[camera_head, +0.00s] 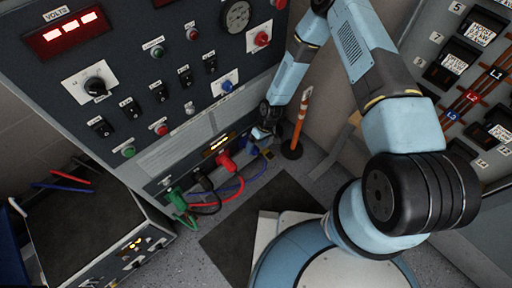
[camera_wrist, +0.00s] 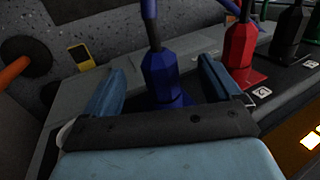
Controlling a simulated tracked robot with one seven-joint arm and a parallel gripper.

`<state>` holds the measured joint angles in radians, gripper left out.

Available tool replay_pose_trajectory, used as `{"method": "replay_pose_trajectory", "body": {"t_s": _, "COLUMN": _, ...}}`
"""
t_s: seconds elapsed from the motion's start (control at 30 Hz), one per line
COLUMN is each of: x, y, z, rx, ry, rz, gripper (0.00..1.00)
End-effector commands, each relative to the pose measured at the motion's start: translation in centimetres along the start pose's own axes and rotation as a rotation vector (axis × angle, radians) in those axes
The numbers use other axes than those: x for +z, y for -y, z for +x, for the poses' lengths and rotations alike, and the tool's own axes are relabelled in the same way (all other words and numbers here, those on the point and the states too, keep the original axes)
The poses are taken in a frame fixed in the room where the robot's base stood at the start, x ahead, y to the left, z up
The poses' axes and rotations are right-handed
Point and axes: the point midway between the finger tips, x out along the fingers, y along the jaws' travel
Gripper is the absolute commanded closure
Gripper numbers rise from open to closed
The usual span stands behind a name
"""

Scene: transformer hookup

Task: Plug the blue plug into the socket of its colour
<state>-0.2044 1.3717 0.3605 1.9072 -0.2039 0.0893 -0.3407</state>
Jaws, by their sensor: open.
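The blue plug (camera_wrist: 160,76) stands upright in the middle of the wrist view, its cable rising from its top. It sits on a blue base (camera_wrist: 172,102) on the panel's ledge, and appears seated there; the contact itself is partly hidden by my gripper. My gripper (camera_wrist: 164,82) is open, with one finger on each side of the blue plug and visible gaps to it. In the head view my gripper (camera_head: 262,132) is at the right end of the lower panel, and the blue plug is largely hidden there.
A red plug (camera_wrist: 239,55) stands right beside my gripper's right finger, with a black plug (camera_wrist: 288,30) beyond. A green plug (camera_head: 178,199) is farther left in the head view. An orange post (camera_head: 301,112) and a small yellow object (camera_wrist: 81,56) are nearby.

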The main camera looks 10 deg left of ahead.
Motion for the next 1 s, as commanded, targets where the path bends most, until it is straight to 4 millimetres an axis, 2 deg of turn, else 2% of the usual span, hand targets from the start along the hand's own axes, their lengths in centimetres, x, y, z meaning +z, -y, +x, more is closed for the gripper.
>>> {"method": "replay_pose_trajectory", "body": {"t_s": 1.0, "x": 0.0, "y": 0.0, "z": -4.6, "rx": 0.000, "ry": 0.001, "rz": 0.000, "gripper": 0.09}}
